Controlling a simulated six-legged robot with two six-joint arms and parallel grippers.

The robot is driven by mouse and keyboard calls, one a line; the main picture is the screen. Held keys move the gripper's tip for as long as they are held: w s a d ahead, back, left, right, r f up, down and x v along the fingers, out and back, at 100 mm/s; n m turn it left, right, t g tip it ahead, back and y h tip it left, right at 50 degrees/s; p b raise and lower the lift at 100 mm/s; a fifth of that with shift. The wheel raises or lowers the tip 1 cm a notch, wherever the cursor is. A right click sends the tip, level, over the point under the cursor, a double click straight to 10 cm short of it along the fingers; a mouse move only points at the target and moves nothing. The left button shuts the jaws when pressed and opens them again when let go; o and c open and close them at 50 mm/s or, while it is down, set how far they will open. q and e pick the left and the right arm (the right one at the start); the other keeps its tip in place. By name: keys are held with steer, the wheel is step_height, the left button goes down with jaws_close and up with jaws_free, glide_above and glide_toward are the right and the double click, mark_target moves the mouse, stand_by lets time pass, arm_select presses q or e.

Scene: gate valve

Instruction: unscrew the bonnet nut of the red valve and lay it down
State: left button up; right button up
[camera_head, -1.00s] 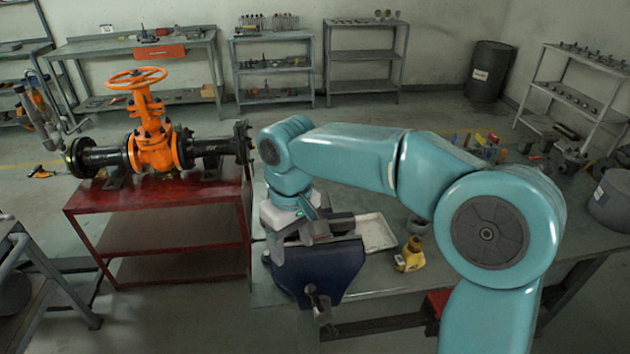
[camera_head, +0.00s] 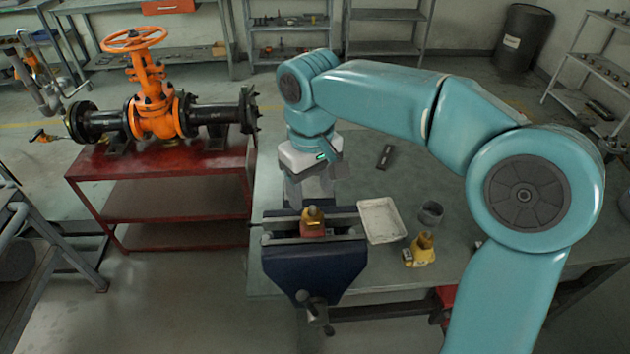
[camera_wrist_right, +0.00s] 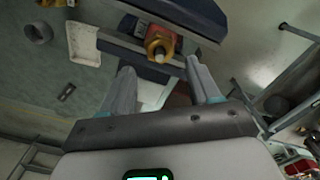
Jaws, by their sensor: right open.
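The red valve (camera_head: 313,231) stands clamped in the dark blue vise (camera_head: 312,266) on the workbench, with a grey stem end on top. Its yellow bonnet nut (camera_wrist_right: 159,44) shows on the red body (camera_wrist_right: 166,31) in the right wrist view. I cannot tell from here whether the nut is loose. My right gripper (camera_wrist_right: 160,68) is open and empty, its two fingers spread and pointing towards the valve but apart from it. In the head view it is behind the vise, its fingers partly hidden. My left gripper is not in view.
A pale shallow tray (camera_head: 381,219) lies right of the vise. A dark flat piece (camera_head: 385,157) lies farther back. A large orange valve (camera_head: 152,100) sits on a red table (camera_head: 160,190) at left.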

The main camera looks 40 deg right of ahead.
mark_target(313, 209)
steer(key=shift+s+f+b, duration=0.3)
steer(key=shift+f, duration=0.1)
steer(key=shift+f+b, duration=0.4)
steer(key=shift+w+f+b, duration=0.15)
steer(key=shift+f+b, duration=0.35)
steer(key=shift+f, duration=0.05)
steer(key=shift+w+f+b, duration=0.15)
steer(key=shift+f+b, duration=0.3)
steer(key=shift+f, duration=0.1)
steer(key=shift+a+f+b, duration=0.1)
steer(key=shift+f+b, duration=0.2)
steer(key=shift+f, duration=0.1)
steer(key=shift+s+f+b, duration=0.35)
steer(key=shift+f+b, duration=0.1)
steer(key=shift+f, duration=0.4)
steer(key=shift+w+f, duration=0.2)
steer(key=shift+w, duration=0.15)
steer(key=shift+s+r, duration=0.15)
steer(key=shift+s, duration=0.1)
steer(key=shift+w, duration=0.25)
steer(key=shift+s, duration=0.15)
steer(key=c, duration=1)
